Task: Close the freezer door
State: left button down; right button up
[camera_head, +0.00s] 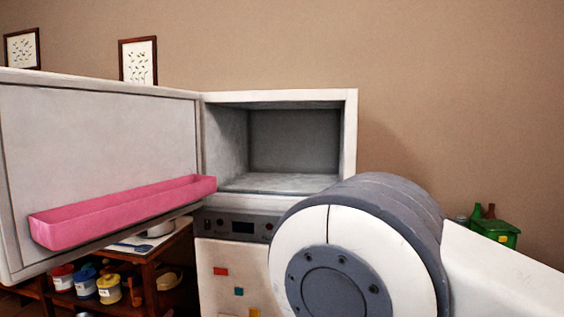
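The freezer door (100,140) stands wide open at the left, its inner face toward me. A pink door shelf (130,211) runs along its lower part. The freezer compartment (290,140) is open and looks empty, at the middle of the view. One of my arm's links fills the lower right and hides part of the fridge below. Neither gripper shows in the head view.
A control panel (238,227) sits under the freezer, above a lower door (228,275) with coloured magnets. A wooden shelf (150,262) with several paint cans is under the open door. A green box (495,233) with bottles stands at the right.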

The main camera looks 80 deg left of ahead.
aim_at(88, 164)
jog(key=z, duration=0.6)
jog(key=k, duration=2.85)
jog(key=u, duration=1.4)
jog(key=k, duration=0.35)
jog(key=u, duration=1)
